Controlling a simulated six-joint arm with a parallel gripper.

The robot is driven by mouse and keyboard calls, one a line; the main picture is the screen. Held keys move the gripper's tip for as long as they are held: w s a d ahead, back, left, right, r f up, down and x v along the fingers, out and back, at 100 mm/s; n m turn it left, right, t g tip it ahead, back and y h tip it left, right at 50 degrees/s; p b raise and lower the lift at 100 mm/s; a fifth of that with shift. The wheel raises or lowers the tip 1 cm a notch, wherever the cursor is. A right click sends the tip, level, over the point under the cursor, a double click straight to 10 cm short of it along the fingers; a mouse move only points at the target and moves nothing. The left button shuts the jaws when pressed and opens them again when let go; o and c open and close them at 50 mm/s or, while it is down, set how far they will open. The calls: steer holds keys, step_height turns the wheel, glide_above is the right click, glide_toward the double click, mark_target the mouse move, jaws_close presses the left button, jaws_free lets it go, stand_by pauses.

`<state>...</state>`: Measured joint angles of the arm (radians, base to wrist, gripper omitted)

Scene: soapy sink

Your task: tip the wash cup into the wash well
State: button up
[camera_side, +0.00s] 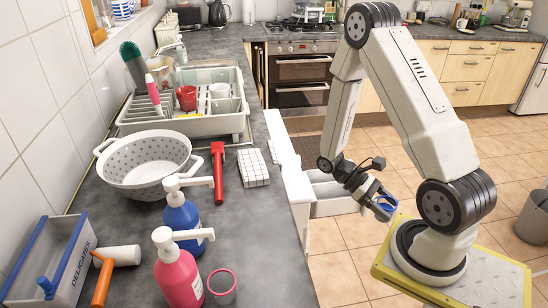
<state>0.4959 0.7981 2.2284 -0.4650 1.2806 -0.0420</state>
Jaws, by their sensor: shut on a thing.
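My gripper (378,201) hangs over the floor, to the right of the counter edge. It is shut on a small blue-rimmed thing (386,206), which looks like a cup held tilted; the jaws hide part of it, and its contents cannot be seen. A pink-rimmed clear cup (221,283) stands on the counter at the front, far from my gripper. No thing in view is clearly the wash well. A white dish rack and basin (190,125) sits at the back left.
White open drawers (325,192) lie left of my gripper.

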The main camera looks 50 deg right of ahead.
steer(key=w+d+f+n+t+h, duration=0.3)
steer(key=w+d+n+t+h, duration=0.6)
steer(key=w+d+n+h, duration=0.4)
steer(key=shift+w+f+n+t, duration=0.15)
steer(key=shift+w+n+t, duration=0.25)
steer(key=shift+w+n, duration=0.7)
steer(key=shift+f, duration=0.2)
steer(key=shift+w+d+f+n+g+y, duration=0.25)
steer(key=shift+f+n+g+y, duration=0.6)
steer(key=shift+n+g+y, duration=0.9)
steer(key=shift+w+d+f+n+g+y, duration=0.25)
steer(key=shift+f+n+g+y, duration=0.6)
steer(key=shift+n+g+y, duration=0.9)
steer(key=shift+w+d+f+n+g+y, duration=0.25)
steer(key=shift+f+n+g+y, duration=0.75)
steer(key=shift+n+g, duration=0.8)
steer(key=shift+r+n+t, duration=0.15)
steer(key=shift+n+t, duration=0.15)
